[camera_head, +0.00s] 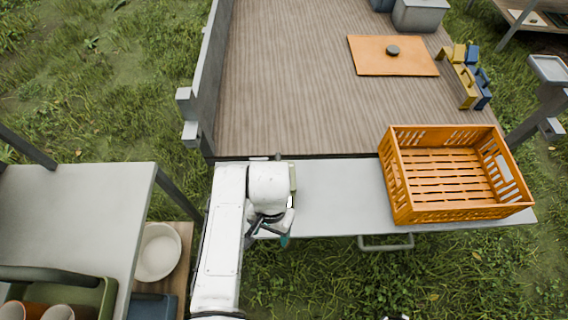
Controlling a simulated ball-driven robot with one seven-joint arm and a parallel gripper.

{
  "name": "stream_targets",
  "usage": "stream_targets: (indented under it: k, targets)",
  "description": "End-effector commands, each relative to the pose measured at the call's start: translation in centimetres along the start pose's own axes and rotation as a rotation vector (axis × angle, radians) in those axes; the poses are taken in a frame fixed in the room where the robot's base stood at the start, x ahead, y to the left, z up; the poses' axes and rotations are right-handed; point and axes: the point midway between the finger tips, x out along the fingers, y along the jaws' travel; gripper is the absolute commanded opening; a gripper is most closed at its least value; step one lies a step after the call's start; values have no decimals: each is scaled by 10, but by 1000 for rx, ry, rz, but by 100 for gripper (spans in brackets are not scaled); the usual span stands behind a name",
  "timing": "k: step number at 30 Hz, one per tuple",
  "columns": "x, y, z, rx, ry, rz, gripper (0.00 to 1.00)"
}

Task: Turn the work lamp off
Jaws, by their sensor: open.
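I cannot make out the work lamp for certain in the head view. A grey post with a flat, pale rectangular head (549,69) stands at the right edge; I cannot tell whether it is the lamp, and no switch shows clearly. My white arm reaches up from the bottom, left of centre. My gripper (283,239) is at its folded end, over the front edge of the grey shelf, mostly hidden by the arm. It is open, and nothing shows in it. It is far to the left of the post.
An empty orange crate (402,207) sits on the right of the grey shelf (335,195). The wooden deck (290,80) behind holds an orange board (365,62) and yellow and blue tools (466,84). A grey table (70,215) and white bowl (158,252) are at left.

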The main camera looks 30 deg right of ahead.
Motion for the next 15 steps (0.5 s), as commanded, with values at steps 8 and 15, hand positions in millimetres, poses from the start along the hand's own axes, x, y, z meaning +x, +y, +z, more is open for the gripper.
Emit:
stream_targets:
  k: [8, 15]
  targets:
    - [-105, -43, -105, 154, 130, -46, 69]
    - [-139, -45, -143, 204, 186, -49, 69]
